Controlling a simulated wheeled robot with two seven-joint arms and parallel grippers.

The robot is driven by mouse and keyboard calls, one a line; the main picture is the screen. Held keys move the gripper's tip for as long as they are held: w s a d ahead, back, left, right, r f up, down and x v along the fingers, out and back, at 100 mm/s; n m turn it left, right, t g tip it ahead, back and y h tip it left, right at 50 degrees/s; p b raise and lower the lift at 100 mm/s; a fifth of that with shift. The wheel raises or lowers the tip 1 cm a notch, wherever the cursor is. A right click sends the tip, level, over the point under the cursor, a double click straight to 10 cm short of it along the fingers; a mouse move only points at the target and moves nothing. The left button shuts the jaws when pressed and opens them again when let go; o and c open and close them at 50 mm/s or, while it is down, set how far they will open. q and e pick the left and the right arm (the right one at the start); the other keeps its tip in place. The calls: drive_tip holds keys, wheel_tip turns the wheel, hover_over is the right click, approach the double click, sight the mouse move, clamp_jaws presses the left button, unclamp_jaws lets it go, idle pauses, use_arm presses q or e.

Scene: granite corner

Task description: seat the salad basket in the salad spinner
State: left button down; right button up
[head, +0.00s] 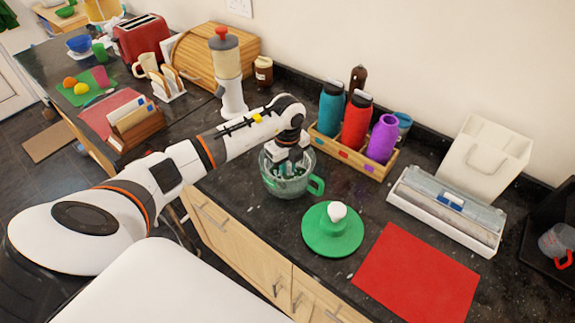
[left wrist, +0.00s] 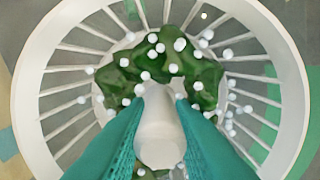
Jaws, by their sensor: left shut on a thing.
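The salad spinner (head: 272,186) is a clear bowl with a green handle on the dark counter. My left gripper (head: 287,169) reaches down into the bowl's opening from above. In the left wrist view its teal fingers (left wrist: 158,108) are closed on the pale central post of the white slatted salad basket (left wrist: 38,62). Green leaves and several small white balls lie in the basket around the post. The basket appears within the bowl in the head view, but whether it rests on the bottom cannot be told. My right gripper is out of view.
The green lid (head: 322,243) with a white knob lies right in front of the spinner. A wooden rack (head: 343,155) of bottles stands behind it. A red mat (head: 418,277) and a white box (head: 449,220) are to the right. A white grinder-like device (head: 228,70) stands behind the arm.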

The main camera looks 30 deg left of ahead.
use_arm(q)
drive_tip(key=c, duration=1.3)
unclamp_jaws()
drive_tip(key=shift+o, duration=0.2)
drive_tip(key=shift+r, duration=0.2)
drive_tip(key=shift+w+r, duration=0.1)
drive_tip(key=shift+r, duration=0.15)
wheel_tip(320, 180, up, 10)
drive_tip(key=b, duration=0.3)
drive_tip(key=shift+r, duration=0.25)
drive_tip(key=shift+r+b, duration=0.3)
drive_tip(key=shift+r, duration=0.1)
